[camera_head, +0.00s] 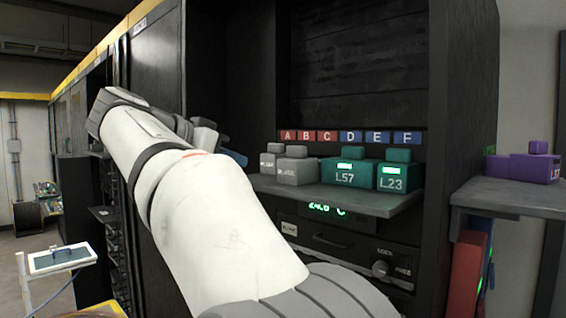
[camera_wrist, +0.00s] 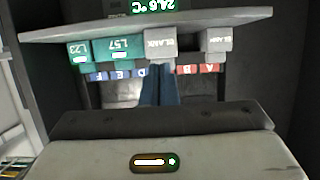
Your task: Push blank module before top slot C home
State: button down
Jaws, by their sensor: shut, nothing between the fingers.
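Two grey blank modules sit on the grey shelf (camera_head: 345,197) at its left part. The larger, nearer-looking one (camera_head: 297,171) shows in the wrist view (camera_wrist: 160,44), which is upside down, in line with the gap between the D and B labels. The other blank (camera_head: 269,161) also shows in the wrist view (camera_wrist: 218,42), near label A. My gripper (camera_wrist: 159,72) is shut and empty, its blue fingers pointing at the first blank; I cannot tell whether they touch it. Label C (camera_head: 326,137) is hidden in the wrist view. In the head view my gripper is mostly behind my arm.
Green modules L57 (camera_head: 347,173) and L23 (camera_head: 391,177) stand to the right on the same shelf. A purple module (camera_head: 530,168) sits on a side shelf (camera_head: 505,195) at the far right. A dark panel with a green temperature display (camera_head: 326,208) lies below the shelf.

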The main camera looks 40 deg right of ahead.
send_near(286, 169)
jog(key=shift+d+f, duration=1.4)
jog(key=shift+f, duration=0.05)
jog(key=shift+w+d, duration=0.2)
jog(key=shift+d, duration=1.6)
jog(key=shift+w+d, duration=0.15)
jog(key=shift+d, duration=1.65)
jog(key=shift+w+d, duration=0.2)
jog(key=shift+d, duration=1.6)
jog(key=shift+s+a+f+b, duration=0.1)
jog(key=shift+a+b, duration=0.5)
jog(key=shift+a, duration=0.65)
jog(key=shift+s+a+b, duration=0.1)
jog(key=shift+a+b, duration=0.45)
jog(key=shift+a, duration=0.65)
jog(key=shift+s+a+b, duration=0.15)
jog(key=shift+a+b, duration=0.35)
jog(key=shift+a, duration=1.1)
